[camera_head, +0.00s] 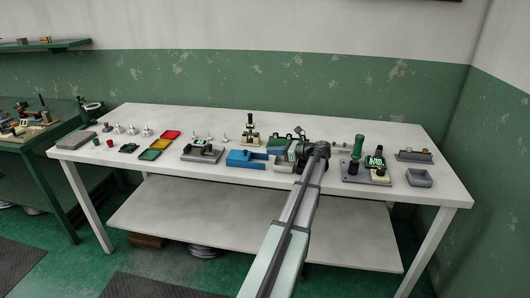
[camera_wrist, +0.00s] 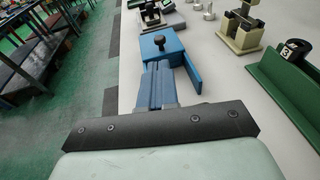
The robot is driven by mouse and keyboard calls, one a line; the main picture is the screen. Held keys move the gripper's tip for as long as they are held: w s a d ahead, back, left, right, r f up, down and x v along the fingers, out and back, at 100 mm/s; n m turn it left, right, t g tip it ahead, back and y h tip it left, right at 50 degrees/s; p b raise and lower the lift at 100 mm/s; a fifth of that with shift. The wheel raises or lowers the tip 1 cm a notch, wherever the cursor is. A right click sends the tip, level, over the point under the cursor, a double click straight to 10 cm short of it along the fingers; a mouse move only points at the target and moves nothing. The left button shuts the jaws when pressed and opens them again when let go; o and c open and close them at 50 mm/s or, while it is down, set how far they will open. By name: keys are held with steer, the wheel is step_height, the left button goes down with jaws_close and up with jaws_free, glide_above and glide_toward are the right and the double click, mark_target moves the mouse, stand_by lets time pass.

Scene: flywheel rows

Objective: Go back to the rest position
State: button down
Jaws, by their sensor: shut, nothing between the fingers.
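My gripper (camera_head: 300,156) is dark and small in the head view. It is at the end of my arm, above the front middle of the white workbench (camera_head: 110,150), just right of a blue fixture (camera_head: 245,158). It is shut and holds nothing. Its fingertips are hard to make out against the dark parts behind.
A green holder (camera_head: 285,138) stands behind my gripper. A grey plate with a green-handled lever (camera_head: 357,148) is to the right, near a grey tray (camera_head: 420,178). A yellow-based press (camera_head: 250,128) stands further back. Coloured trays (camera_head: 160,143) lie left.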

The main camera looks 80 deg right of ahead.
steer(key=shift+s+a+r, duration=0.1)
steer(key=shift+s, duration=0.4)
